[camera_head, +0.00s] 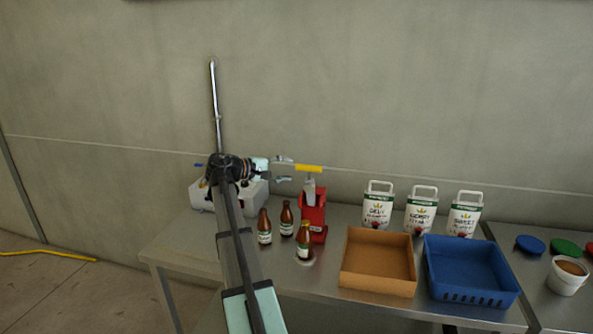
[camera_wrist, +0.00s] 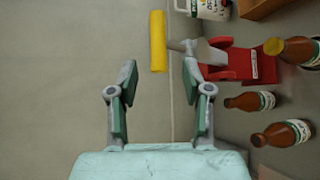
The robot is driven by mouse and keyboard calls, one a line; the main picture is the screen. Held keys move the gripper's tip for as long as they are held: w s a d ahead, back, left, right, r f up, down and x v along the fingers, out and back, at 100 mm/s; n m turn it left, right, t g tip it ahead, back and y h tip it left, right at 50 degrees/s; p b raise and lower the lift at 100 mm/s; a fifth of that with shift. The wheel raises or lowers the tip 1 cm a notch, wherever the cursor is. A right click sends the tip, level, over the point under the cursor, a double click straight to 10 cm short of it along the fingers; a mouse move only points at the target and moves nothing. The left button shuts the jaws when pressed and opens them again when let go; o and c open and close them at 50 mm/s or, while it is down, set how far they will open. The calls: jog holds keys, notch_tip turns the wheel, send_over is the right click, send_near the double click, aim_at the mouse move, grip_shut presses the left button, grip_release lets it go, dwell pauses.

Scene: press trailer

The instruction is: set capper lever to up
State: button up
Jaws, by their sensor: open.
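The red capper (camera_head: 312,212) stands on the steel table in the head view. Its grey lever rises from the body to a yellow handle (camera_head: 309,168), which lies level across the top. In the wrist view the yellow handle (camera_wrist: 158,42) lies ahead of the fingertips, and the red body (camera_wrist: 238,65) is to its right. My gripper (camera_head: 289,168) is open and empty, just left of the handle at about its height. In the wrist view my gripper (camera_wrist: 158,77) has its fingers spread, with a gap before the handle.
Several brown bottles (camera_head: 264,227) stand beside the capper. A cardboard box (camera_head: 346,279), a blue crate (camera_head: 473,297) and white labelled packs (camera_head: 377,206) are to the right. A white machine (camera_head: 258,197) is behind my arm. A tall metal rod (camera_head: 215,100) rises there; its base is hidden.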

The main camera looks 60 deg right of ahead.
jog(key=shift+v, duration=1.3)
jog(key=shift+s, duration=0.1)
jog(key=w+a+f+n+t+y, duration=0.25)
jog(key=w+a+f, duration=0.25)
jog(key=a+f, duration=0.65)
jog(key=w+a+f+n+t+y, duration=0.15)
jog(key=w+a+f+t, duration=0.3)
jog(key=a+f, duration=0.75)
jog(key=a+f+y, duration=0.3)
jog(key=a+f, duration=0.7)
jog(key=f, duration=0.4)
jog(key=s+a+f+y, duration=0.2)
jog(key=s+a+f, duration=0.15)
jog(key=a, duration=0.45)
jog(key=s+a+f+y, duration=0.25)
jog(key=a+f, duration=0.25)
jog(key=a, duration=0.4)
jog(key=s+a+f+y, duration=0.2)
jog(key=s+a+f, duration=0.15)
jog(key=a, duration=0.45)
jog(key=s+f+g+b, duration=0.1)
jog(key=s+f+g, duration=0.2)
jog(key=s+f, duration=0.8)
jog(key=s+f+m+g+b, duration=0.1)
jog(key=s+f+g+b, duration=0.1)
jog(key=s+f, duration=0.9)
jog(key=s+g, duration=0.1)
jog(key=s, duration=0.6)
jog(key=shift+a+g, duration=0.3)
jog(key=shift+a, duration=0.1)
